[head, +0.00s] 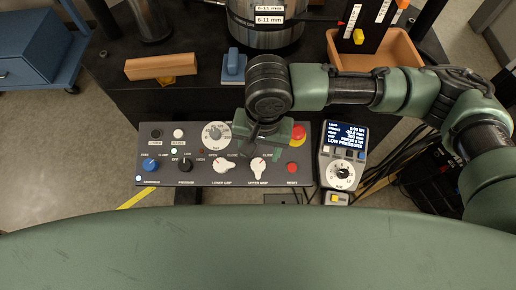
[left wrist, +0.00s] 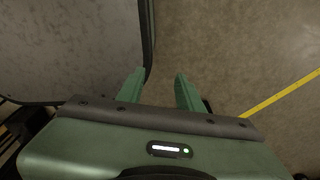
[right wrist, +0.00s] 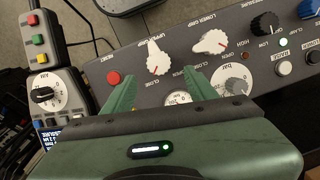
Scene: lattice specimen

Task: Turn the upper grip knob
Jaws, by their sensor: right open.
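I see no contact with the knob. The lower grip knob (head: 223,165) is a similar white knob beside it. My left gripper (left wrist: 160,74) is open and empty above the floor, out of the head view.
The panel also carries a red emergency button (head: 298,131), a red reset button (head: 292,168), a round gauge (head: 216,134) and a blue knob (head: 150,165). A handheld controller (head: 342,155) stands right of the panel. A wooden block (head: 161,66) and blue clamp (head: 233,66) lie behind.

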